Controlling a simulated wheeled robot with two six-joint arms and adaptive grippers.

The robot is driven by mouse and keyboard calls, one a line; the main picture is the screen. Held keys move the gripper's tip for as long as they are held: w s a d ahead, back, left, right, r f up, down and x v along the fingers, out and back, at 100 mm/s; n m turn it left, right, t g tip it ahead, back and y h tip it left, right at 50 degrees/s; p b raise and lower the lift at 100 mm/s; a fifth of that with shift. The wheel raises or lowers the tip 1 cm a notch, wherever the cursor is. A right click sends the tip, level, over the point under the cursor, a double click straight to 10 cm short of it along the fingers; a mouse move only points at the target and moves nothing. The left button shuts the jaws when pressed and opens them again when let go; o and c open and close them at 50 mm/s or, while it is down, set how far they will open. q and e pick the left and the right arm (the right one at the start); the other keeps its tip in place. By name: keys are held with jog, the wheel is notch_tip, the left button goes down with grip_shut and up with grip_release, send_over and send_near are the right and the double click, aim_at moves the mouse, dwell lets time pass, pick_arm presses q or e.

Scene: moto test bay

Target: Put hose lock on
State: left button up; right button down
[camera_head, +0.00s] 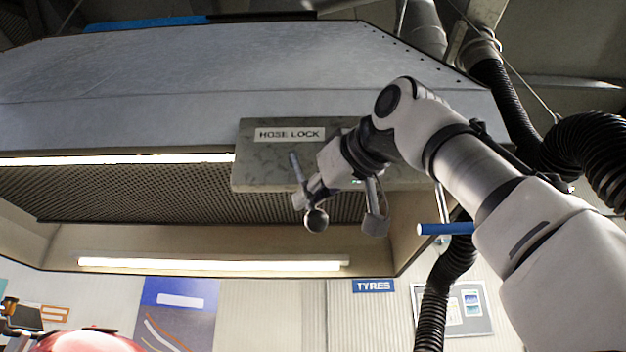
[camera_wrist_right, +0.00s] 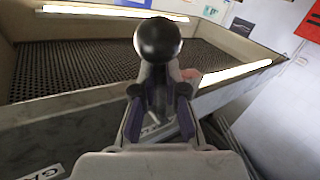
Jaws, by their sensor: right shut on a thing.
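The hose lock panel is a grey plate (camera_head: 262,172) with a "HOSE LOCK" label (camera_head: 290,134), fixed to the front of the hood. A lever with a dark ball knob (camera_head: 316,221) hangs in front of it, the knob pointing down. My right gripper (camera_head: 308,197) is shut on this lever, just above the knob. In the right wrist view the black knob (camera_wrist_right: 158,40) stands beyond the fingertips of my right gripper (camera_wrist_right: 158,100), with the lever's shaft between them. My arm covers the right part of the panel, so other markings there are hidden. My left gripper is not in view.
The big hood (camera_head: 180,85) fills the upper part. A blue bar handle (camera_head: 445,229) is close below my right forearm. Black ribbed hoses (camera_head: 590,150) hang at the right. A "TYRES" sign (camera_head: 374,286) and a red rounded thing (camera_head: 90,341) are lower down.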

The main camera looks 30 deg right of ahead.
jog(key=shift+d+r+g+p, duration=0.15)
jog(key=shift+d+g+p, duration=0.15)
jog(key=shift+d, duration=0.05)
jog(key=shift+n, duration=0.4)
jog(key=shift+s+d+n+g+h+p, duration=0.3)
jog(key=shift+n+g+h+p, duration=0.15)
jog(key=shift+p, duration=0.35)
jog(key=c, duration=1.2)
grip_release()
jog(key=shift+w+d, duration=0.15)
jog(key=shift+w, duration=0.1)
